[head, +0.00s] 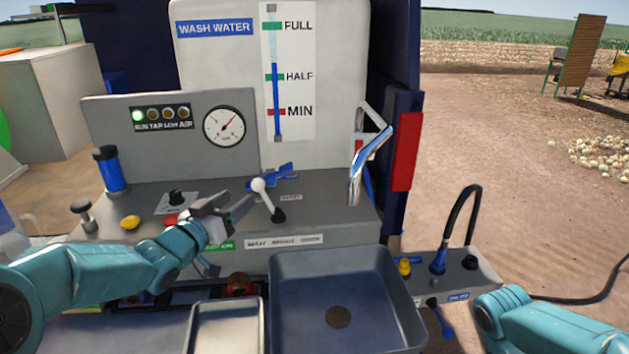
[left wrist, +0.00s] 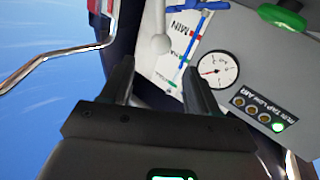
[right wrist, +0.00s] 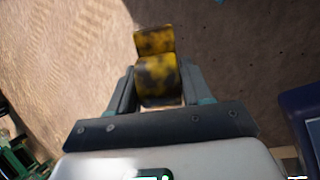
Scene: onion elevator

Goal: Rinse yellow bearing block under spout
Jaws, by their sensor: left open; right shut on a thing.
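The yellow bearing block (right wrist: 157,75), with dark smudges, is between the fingers of my right gripper (right wrist: 157,88) in the right wrist view. My right gripper is shut on it and is outside the head view, above brown ground. The chrome spout (head: 370,165) hangs over the right rear of the grey basin (head: 345,262); no water shows. My left gripper (head: 240,206) is open beside the white-knobbed lever (head: 265,195) on the counter. In the left wrist view the white knob (left wrist: 161,45) appears between and beyond the fingertips (left wrist: 160,78); contact cannot be told.
A metal tray (head: 227,313) is left of the basin. A side shelf (head: 455,268) with a black hose (head: 457,212) and a yellow knob (head: 404,265) stands right of it. The wash-water tank (head: 220,70) rises behind. Open ground (head: 480,140) lies to the right.

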